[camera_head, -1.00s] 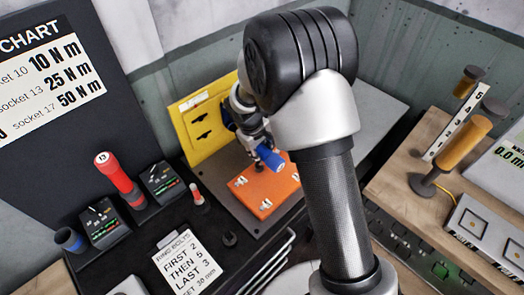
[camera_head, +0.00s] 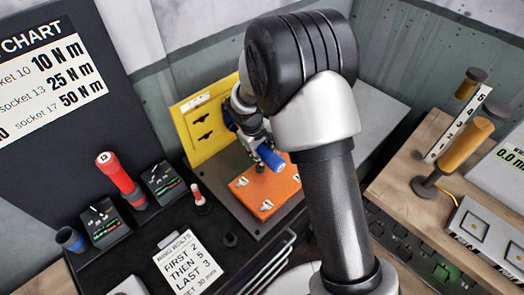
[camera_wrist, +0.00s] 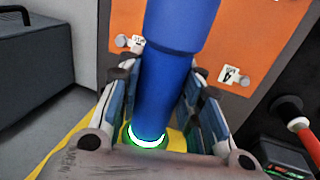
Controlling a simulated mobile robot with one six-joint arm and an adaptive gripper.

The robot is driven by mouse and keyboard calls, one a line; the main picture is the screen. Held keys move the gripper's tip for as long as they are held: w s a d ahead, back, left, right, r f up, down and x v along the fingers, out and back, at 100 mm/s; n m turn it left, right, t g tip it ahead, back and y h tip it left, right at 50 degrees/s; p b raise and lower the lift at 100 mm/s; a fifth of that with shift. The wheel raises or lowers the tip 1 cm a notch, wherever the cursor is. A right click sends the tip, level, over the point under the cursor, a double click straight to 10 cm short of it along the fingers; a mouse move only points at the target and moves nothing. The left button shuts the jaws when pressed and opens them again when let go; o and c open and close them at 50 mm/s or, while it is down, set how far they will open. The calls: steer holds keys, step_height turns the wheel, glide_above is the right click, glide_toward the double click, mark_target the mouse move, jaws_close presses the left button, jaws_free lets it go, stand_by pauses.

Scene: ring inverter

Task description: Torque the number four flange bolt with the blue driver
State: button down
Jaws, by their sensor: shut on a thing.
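The blue driver (camera_head: 269,157) is held in my gripper (camera_head: 258,138) above the orange flange block (camera_head: 262,193). In the wrist view the driver (camera_wrist: 165,80) stands between the two fingers of my gripper (camera_wrist: 163,82), with a green-white glowing ring at its lower end in the picture. The orange block (camera_wrist: 250,30) lies beyond it. A number 4 tag (camera_wrist: 229,76) is right of the driver, beside a bolt. Another tagged bolt (camera_wrist: 130,42) is on the left. The driver's working end is out of the wrist view, so I cannot tell whether it touches a bolt.
A yellow panel (camera_head: 205,118) stands behind the block. A red driver marked 13 (camera_head: 120,177) and a dark, blue-topped holder (camera_head: 70,239) are at left, near a RING BOLTS card (camera_head: 183,255). A wooden bench (camera_head: 410,185) with an orange-handled tool (camera_head: 467,143) is at right.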

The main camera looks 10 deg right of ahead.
mark_target(271, 156)
steer(key=shift+s+d+b, duration=0.35)
steer(key=shift+s+d, duration=0.3)
steer(key=shift+s, duration=0.35)
steer(key=shift+s+d+b, duration=0.3)
steer(key=shift+s+d, duration=0.35)
steer(key=shift+s, duration=0.3)
